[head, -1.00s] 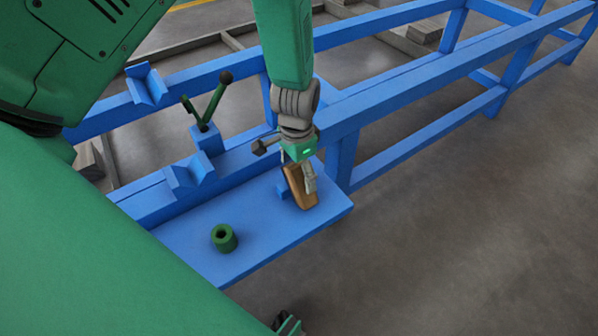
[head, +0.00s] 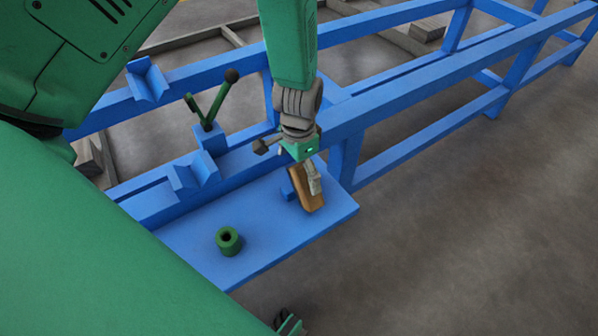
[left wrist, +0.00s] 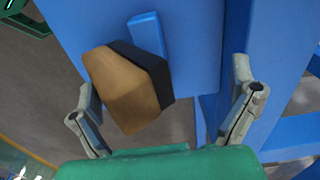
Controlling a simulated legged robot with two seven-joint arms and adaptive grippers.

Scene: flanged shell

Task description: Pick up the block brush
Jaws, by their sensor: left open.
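The block brush (head: 308,192) is a brown wooden block with a dark face. It stands tilted on the blue shelf, beside a small blue upright piece; in the left wrist view, the brush (left wrist: 125,88) shows its brown side and dark layer. My left gripper (head: 311,182) is over the brush, its near finger partly covering it. In the left wrist view, the fingers of my left gripper (left wrist: 163,82) are spread wide with the brush seen between them, nearer the left finger. I see no contact.
The blue shelf (head: 265,258) also bears a short green hollow cylinder (head: 228,241), left of the brush. A blue V-shaped rest (head: 192,176) and a green forked lever (head: 214,110) stand behind it. Blue frame rails (head: 400,104) run close behind my left gripper. Open floor lies right.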

